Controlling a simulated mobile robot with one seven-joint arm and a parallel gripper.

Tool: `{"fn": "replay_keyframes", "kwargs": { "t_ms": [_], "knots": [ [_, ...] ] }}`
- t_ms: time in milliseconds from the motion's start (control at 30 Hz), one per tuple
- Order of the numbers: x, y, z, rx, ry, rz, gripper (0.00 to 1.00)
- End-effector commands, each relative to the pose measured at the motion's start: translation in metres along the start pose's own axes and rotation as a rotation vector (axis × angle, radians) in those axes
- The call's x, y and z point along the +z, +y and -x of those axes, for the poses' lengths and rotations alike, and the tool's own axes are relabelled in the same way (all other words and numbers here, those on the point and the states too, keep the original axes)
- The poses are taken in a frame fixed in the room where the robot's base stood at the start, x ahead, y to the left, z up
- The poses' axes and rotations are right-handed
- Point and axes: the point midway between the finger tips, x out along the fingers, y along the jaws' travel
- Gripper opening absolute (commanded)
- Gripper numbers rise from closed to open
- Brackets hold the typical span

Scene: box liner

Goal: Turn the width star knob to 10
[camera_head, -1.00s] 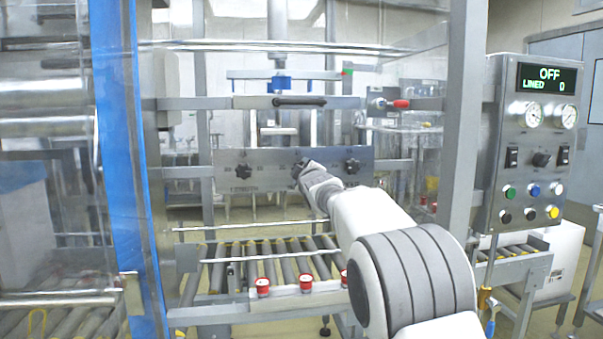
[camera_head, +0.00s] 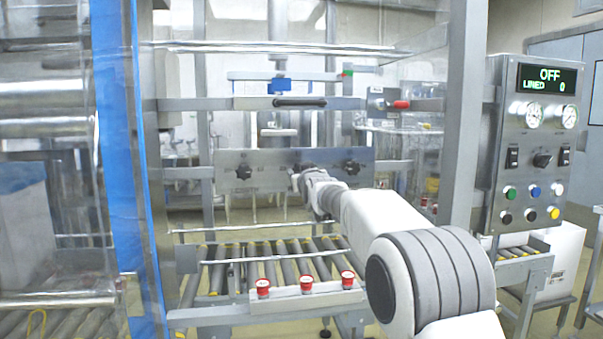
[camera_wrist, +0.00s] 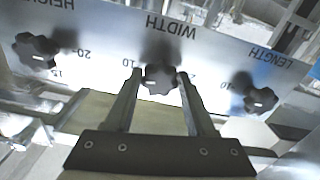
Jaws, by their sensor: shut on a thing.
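The dark width star knob (camera_wrist: 160,80) sits in the middle of the grey panel under the WIDTH label, which appears upside down in the wrist view. My gripper (camera_wrist: 158,74) is shut on this knob, one finger on each side. A small white mark shows on the knob, toward its lower left. A "10" is printed beside the left finger; the scale near the right finger is partly hidden. In the head view my gripper (camera_head: 304,178) is at the panel (camera_head: 270,179) and largely hides the knob.
The height knob (camera_wrist: 37,50) and length knob (camera_wrist: 262,99) flank the width knob. Rollers (camera_head: 270,262) and red-capped posts (camera_head: 306,283) lie below the panel. A control box (camera_head: 537,150) reading OFF stands at right. A blue-edged clear guard (camera_head: 122,150) stands at left.

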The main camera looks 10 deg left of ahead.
Motion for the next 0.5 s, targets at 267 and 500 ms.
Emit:
{"fn": "replay_keyframes", "kwargs": {
  "t_ms": [267,500],
  "knots": [
    [-0.0001,-0.0001,0.0000,0.000,0.000,-0.125,0.00],
    [-0.0002,-0.0003,0.0000,0.000,0.000,-0.165,0.00]
  ]
}}
